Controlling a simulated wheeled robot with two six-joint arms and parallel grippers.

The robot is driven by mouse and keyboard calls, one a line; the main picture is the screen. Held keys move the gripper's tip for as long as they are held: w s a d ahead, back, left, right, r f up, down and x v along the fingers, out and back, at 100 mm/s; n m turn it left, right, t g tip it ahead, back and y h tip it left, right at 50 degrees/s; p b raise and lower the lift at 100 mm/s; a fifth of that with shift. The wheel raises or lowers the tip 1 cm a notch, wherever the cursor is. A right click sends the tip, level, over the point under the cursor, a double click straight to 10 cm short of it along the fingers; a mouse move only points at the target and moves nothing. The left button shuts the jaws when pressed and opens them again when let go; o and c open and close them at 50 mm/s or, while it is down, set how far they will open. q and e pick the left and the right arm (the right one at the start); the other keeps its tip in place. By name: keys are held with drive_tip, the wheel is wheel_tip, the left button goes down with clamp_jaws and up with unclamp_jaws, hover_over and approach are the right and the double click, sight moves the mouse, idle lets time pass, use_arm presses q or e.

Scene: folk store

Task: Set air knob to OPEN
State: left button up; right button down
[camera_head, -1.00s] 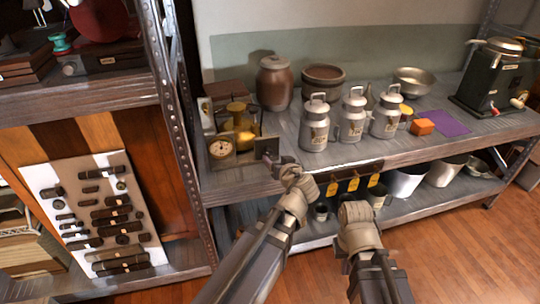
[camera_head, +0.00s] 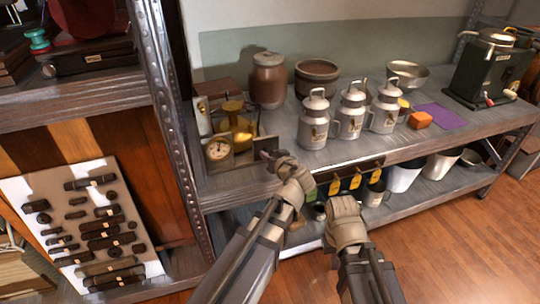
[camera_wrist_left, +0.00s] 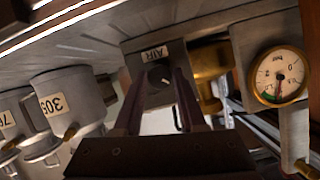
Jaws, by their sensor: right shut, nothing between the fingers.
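In the left wrist view, which is upside down, a grey box with an "AIR" label (camera_wrist_left: 153,54) carries a dark round air knob (camera_wrist_left: 160,76) with a pale pointer line. The two fingers of my left gripper (camera_wrist_left: 155,100) stand apart, on either side of the knob in the picture. Contact cannot be told. In the head view my left gripper (camera_head: 268,156) is at the shelf's front edge, over the dark panel beside the brass device, and hides the knob. My right gripper (camera_head: 343,202) is shut and empty, low in front of the shelf.
A round gauge (camera_head: 216,149) and a brass device (camera_head: 238,125) stand left of the panel. Several metal milk cans (camera_head: 314,125) stand to its right, close to my left gripper. Yellow tags (camera_head: 334,187) hang below the shelf edge.

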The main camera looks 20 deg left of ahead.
use_arm(q)
clamp_jaws()
